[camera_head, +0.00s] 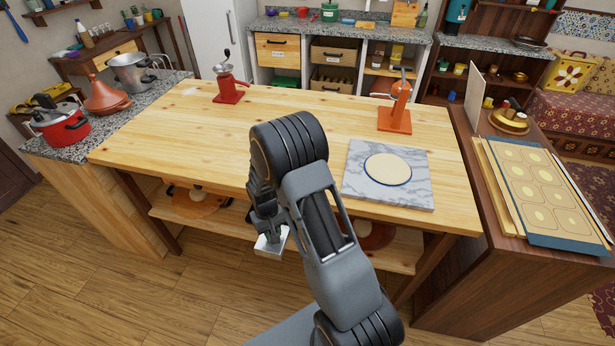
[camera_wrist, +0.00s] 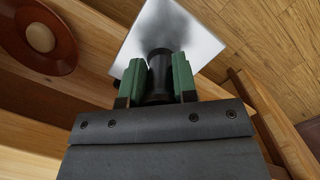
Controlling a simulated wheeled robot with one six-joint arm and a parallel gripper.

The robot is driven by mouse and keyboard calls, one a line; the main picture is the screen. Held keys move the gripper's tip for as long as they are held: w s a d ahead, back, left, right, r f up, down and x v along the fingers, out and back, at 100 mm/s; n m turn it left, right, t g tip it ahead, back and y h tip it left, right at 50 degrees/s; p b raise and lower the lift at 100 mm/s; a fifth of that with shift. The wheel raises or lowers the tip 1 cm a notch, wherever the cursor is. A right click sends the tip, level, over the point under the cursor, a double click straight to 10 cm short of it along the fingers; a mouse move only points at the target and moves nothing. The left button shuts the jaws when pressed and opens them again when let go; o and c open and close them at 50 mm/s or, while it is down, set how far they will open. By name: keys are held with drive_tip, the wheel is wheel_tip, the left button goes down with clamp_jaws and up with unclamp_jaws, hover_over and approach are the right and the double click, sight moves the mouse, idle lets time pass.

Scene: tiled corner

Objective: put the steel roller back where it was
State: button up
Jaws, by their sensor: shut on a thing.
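My gripper (camera_head: 266,222) hangs in front of the near edge of the wooden table, below its top. In the wrist view its green fingers (camera_wrist: 159,70) are shut on the dark handle of a steel tool (camera_wrist: 155,30). The steel part looks like a bright, square, flat face beyond the fingertips, more plate than roller in this view. The tool also shows in the head view as a small silver block (camera_head: 271,244) under the gripper, clear of the table and the floor. I see no other steel roller.
The wooden table (camera_head: 170,140) has a wide bare top. On it stand a red grinder (camera_head: 229,88), an orange press (camera_head: 396,112) and a marble slab (camera_head: 425,190) with a round pale disc. Round brown lids (camera_head: 196,206) lie on the shelf below; one shows in the wrist view (camera_wrist: 20,50).

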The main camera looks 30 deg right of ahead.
drive_tip(key=s+d+r+m, duration=0.5)
drive_tip(key=r+m, duration=0.1)
drive_tip(key=r, duration=0.3)
drive_tip(key=s+d+r+m+t+y, duration=0.1)
drive_tip(key=s+d+r+m, duration=0.4)
drive_tip(key=r, duration=0.4)
drive_tip(key=s+d+r+m, duration=0.5)
drive_tip(key=d+r+m, duration=0.1)
drive_tip(key=r, duration=0.4)
drive_tip(key=shift+s+d+m+t+y, duration=0.35)
drive_tip(key=shift+d+m+t+y, duration=0.05)
drive_tip(key=shift+d, duration=0.3)
